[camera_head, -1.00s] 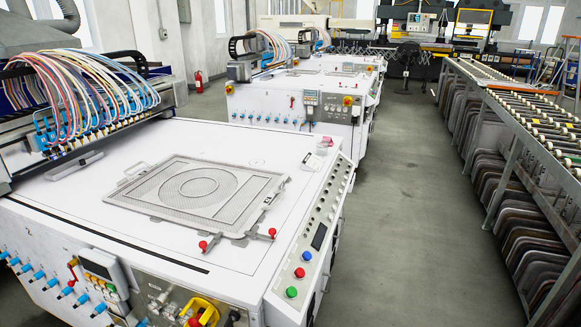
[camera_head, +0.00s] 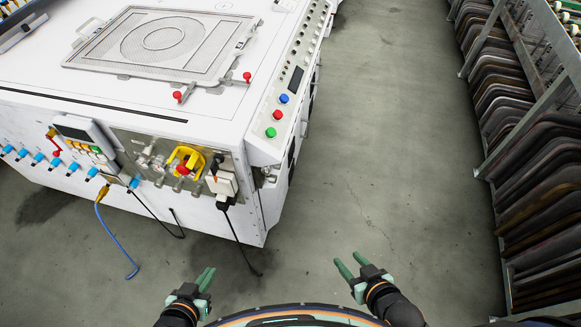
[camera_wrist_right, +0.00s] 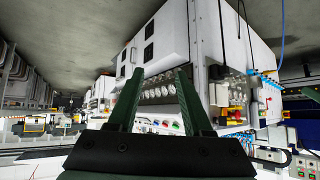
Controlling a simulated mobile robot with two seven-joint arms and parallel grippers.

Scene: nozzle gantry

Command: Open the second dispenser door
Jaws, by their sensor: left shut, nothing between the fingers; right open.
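No part that I can clearly tell as a dispenser door shows in either view. The nearest white machine (camera_head: 110,95) stands ahead and to the left in the head view, and a white machine body (camera_wrist_right: 190,45) also fills the middle of the right wrist view. My left gripper (camera_head: 206,279) is shut and empty at the bottom of the head view, over the floor. My right gripper (camera_head: 351,266) is open and empty to its right, and its spread fingers show in the right wrist view (camera_wrist_right: 158,88). Both are apart from the machine.
A metal frame (camera_head: 165,40) lies on the machine top, with red knobs beside it. A button panel (camera_head: 290,85) runs along its right edge. A blue cable (camera_head: 119,243) hangs to the floor. A rack of dark panels (camera_head: 525,160) stands at right. The aisle between is clear.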

